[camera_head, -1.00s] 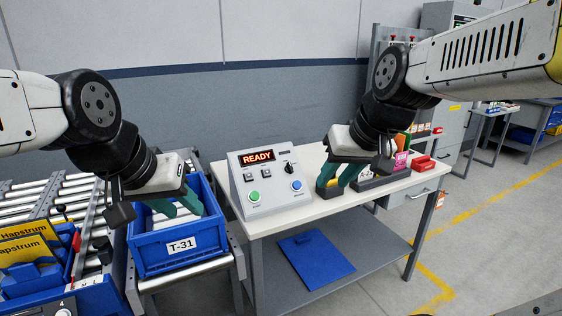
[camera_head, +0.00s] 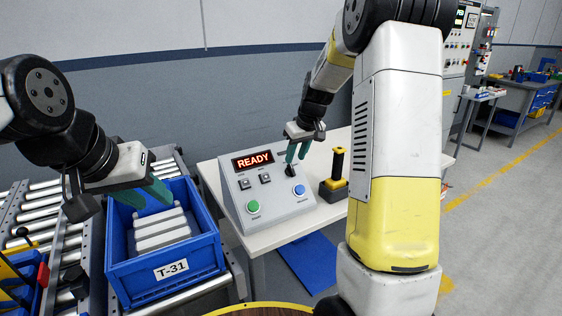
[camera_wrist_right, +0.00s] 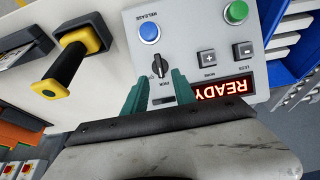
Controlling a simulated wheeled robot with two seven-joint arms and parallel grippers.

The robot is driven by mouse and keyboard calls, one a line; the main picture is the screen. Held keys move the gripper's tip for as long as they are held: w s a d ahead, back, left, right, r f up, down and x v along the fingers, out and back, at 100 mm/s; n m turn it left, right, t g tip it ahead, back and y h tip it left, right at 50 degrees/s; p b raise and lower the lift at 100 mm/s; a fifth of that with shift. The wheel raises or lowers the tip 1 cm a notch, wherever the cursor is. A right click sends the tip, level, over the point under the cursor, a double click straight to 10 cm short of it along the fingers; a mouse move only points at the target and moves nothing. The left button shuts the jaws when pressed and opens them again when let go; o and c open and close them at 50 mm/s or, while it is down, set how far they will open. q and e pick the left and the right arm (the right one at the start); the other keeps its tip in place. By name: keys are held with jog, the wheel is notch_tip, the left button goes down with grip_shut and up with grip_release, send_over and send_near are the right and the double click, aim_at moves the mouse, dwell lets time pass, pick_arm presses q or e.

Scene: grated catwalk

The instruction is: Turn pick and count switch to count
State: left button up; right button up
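The pick and count switch is a black rotary knob (camera_head: 291,170) on the sloped face of a grey control box (camera_head: 240,190), whose red display reads READY. It also shows in the right wrist view (camera_wrist_right: 160,66), with small lettering I cannot read clearly. My right gripper (camera_head: 298,152) is open just above the knob. In the right wrist view its teal fingertips (camera_wrist_right: 159,76) stand apart, with the knob in line with the gap between them; contact is not visible. My left gripper (camera_head: 147,195) looks open and empty above a blue tote (camera_head: 165,285) marked T-31.
The box has a green button (camera_head: 253,206), a blue button (camera_head: 299,189) and small plus and minus buttons. Grey blocks (camera_head: 160,232) lie in the tote, on a roller conveyor.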

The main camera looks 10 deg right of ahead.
aim_at(292, 167)
jog(key=x, duration=0.5)
jog(key=shift+s, duration=0.1)
grip_shut()
